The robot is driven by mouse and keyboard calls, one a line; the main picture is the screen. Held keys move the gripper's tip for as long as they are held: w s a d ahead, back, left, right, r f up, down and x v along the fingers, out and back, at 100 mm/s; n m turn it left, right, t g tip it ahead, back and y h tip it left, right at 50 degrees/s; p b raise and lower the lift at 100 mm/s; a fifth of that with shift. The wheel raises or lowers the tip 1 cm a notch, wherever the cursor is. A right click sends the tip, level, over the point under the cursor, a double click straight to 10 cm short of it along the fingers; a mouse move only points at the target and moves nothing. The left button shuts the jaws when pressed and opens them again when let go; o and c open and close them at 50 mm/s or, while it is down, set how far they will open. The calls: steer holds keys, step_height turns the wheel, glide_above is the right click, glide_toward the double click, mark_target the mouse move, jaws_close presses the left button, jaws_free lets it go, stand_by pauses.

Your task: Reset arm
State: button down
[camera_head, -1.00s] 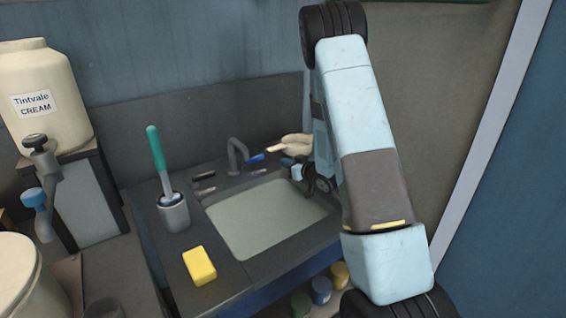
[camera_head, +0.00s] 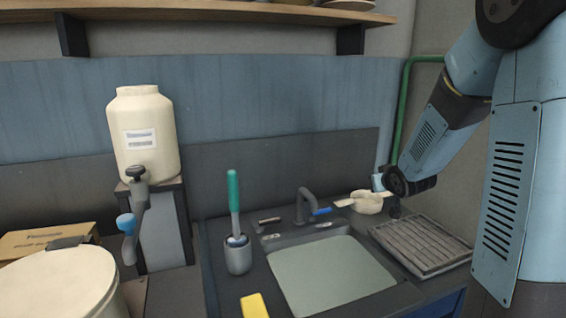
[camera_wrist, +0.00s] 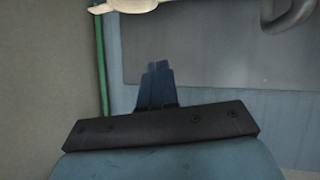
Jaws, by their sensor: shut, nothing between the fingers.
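My gripper (camera_wrist: 158,68) shows in the wrist view as two dark blue fingers, pressed together with nothing between them. In the head view my arm comes in from the right, and its wrist end hangs above the back right of the sink counter, close to a cream bowl-like item (camera_head: 368,204). I cannot tell there whether it touches this item; the fingers are hard to make out. The cream item also shows at the top of the wrist view (camera_wrist: 130,5).
A sink (camera_head: 330,275) with a dark tap (camera_head: 302,205) lies left of my wrist. A slatted rack (camera_head: 424,246) is on its right. A green-handled brush (camera_head: 233,195) stands in a grey cup (camera_head: 238,258). A yellow sponge (camera_head: 254,306) and cream jug (camera_head: 143,135) are further left.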

steer(key=s+a+r+g, duration=0.2)
steer(key=s+r, duration=0.1)
steer(key=s, duration=0.8)
steer(key=s+a+r+m+g, duration=0.1)
steer(key=s+r+g, duration=0.1)
steer(key=s, duration=1)
steer(key=s+a+r+m+g, duration=0.1)
steer(key=s+r, duration=0.4)
steer(key=s, duration=0.7)
steer(key=shift+s+a+g, duration=0.15)
steer(key=shift+a+g, duration=0.65)
